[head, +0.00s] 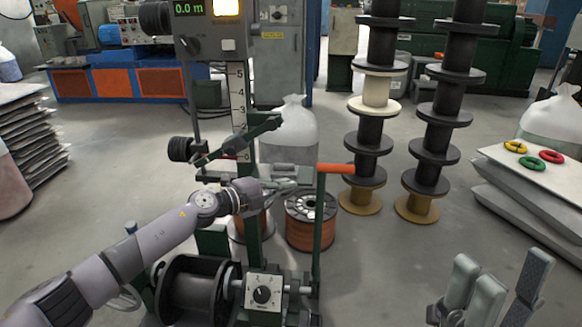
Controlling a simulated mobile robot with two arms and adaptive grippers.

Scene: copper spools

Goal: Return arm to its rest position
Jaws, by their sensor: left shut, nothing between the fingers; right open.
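My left arm comes in from the left, and my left gripper (290,186) is at the middle of the view, shut and empty. It is in front of the winding machine's upright and above a copper spool (311,232); I cannot tell whether it touches anything. Another copper spool (264,226) is partly hidden behind the green frame. My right gripper (497,285) is at the lower right, pointing up, open and empty over the floor.
The winding machine (239,110) has an orange-tipped bar (336,168) and a black spool (188,291). Tall spool stacks (369,128) (436,148) stand to the right. Colored rings (528,163) lie on a pale stack (490,152).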

